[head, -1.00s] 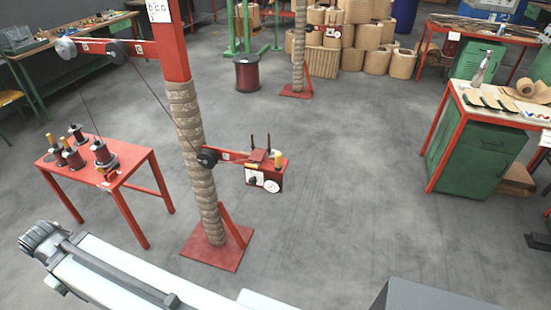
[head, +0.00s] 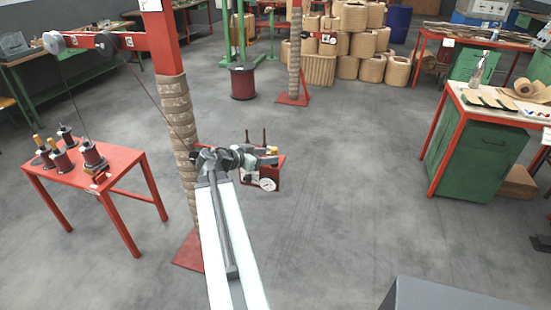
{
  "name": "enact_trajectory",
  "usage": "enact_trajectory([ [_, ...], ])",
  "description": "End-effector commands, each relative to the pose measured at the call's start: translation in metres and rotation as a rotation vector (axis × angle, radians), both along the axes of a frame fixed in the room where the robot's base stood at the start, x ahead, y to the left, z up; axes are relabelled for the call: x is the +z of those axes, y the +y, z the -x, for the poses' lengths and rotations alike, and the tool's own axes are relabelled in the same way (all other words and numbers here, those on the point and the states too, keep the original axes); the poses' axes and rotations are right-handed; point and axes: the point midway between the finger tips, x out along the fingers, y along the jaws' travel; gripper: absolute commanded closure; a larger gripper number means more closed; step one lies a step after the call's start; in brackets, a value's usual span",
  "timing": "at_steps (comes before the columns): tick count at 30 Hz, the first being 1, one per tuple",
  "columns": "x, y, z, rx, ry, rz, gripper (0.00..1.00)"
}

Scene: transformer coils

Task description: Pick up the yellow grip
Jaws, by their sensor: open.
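A small yellow grip (head: 272,150) stands at the right end of the red winding unit (head: 270,173), which is mounted at the wrapped post. My gripper (head: 248,158) is at the end of my arm, just left of the grip and in front of the winding unit. It is open, but its fingers are small and hard to make out. I see no contact with the grip. My gripper and arm hide the left part of the unit and part of the post.
The wrapped post (head: 179,130) stands close left of my gripper, with a thin wire slanting down to it. A red table (head: 125,160) with several spools is at left. A green cabinet (head: 465,155) is at right. Floor between is clear.

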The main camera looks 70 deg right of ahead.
Motion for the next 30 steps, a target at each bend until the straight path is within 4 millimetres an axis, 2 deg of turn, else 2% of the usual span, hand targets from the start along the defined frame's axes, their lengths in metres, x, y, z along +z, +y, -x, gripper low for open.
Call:
enact_trajectory([
  [7, -0.011, -0.02, 0.009, -0.001, 0.002, -0.002, 0.5],
  [13, -0.014, -0.027, 0.012, 0.001, 0.001, -0.002, 0.5],
  [21, -0.033, -0.062, 0.03, 0.0, 0.001, -0.003, 0.5],
  [27, -0.031, -0.063, 0.032, 0.002, 0.0, -0.002, 0.5],
  [28, -0.031, -0.063, 0.032, 0.002, 0.0, -0.002, 0.53],
  [30, -0.031, -0.063, 0.032, 0.001, 0.001, -0.003, 0.73],
])
